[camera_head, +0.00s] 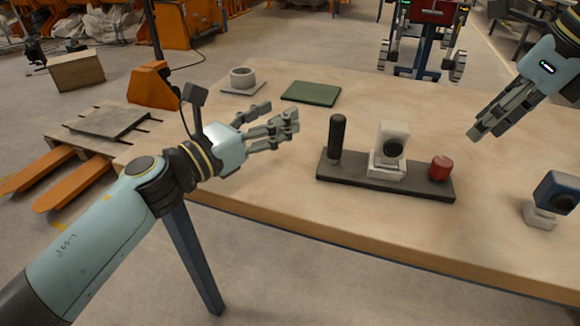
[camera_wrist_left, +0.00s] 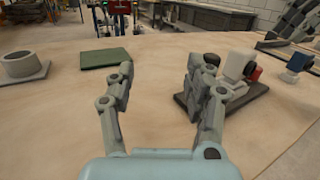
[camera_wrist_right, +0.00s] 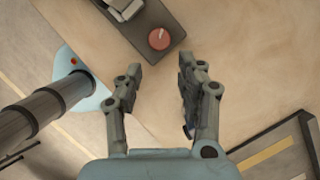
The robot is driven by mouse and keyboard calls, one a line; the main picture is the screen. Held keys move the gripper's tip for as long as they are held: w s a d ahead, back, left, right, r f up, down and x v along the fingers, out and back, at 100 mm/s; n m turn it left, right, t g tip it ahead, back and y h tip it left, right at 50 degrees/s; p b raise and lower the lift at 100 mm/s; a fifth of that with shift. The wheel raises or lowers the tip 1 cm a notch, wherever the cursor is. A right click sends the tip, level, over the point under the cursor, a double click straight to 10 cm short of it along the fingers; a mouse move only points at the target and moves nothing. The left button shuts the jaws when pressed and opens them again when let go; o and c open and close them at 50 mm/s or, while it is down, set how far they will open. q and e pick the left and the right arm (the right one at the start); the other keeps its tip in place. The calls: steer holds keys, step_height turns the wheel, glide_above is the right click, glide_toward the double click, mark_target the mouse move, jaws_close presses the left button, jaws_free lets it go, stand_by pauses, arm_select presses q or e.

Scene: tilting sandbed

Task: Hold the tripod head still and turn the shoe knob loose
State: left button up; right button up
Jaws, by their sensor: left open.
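The tripod head stands on a long dark base plate (camera_head: 345,179) on the table. It has a white block (camera_head: 396,131) with a black round face, an upright black handle (camera_head: 336,137) at the left end and a red knob (camera_head: 441,167) at the right end. The red knob also shows in the right wrist view (camera_wrist_right: 159,38). My left gripper (camera_head: 284,125) is open and empty, left of the black handle and apart from it. My right gripper (camera_head: 478,133) is open and empty, above the table to the right of the red knob. The left wrist view partly hides the handle behind a finger.
A blue and black device on a white foot (camera_head: 541,215) stands at the right of the table. A green pad (camera_head: 311,93) and a grey ring on a square base (camera_head: 243,79) lie at the back left. The table's front edge (camera_head: 330,244) is clear.

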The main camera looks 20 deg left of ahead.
arm_select(q)
steer(key=m+g, duration=0.1)
glide_toward(330, 146)
steer(key=shift+w+a+r, duration=0.1)
steer(key=shift+w+r, duration=0.2)
steer(key=shift+w, duration=0.3)
steer(key=shift+s+d+f, duration=0.1)
steer(key=shift+d+f, duration=0.1)
steer(key=shift+d, duration=0.05)
steer(key=x, duration=1)
steer(key=shift+d+f, duration=0.1)
steer(key=shift+d, duration=0.15)
jaws_close()
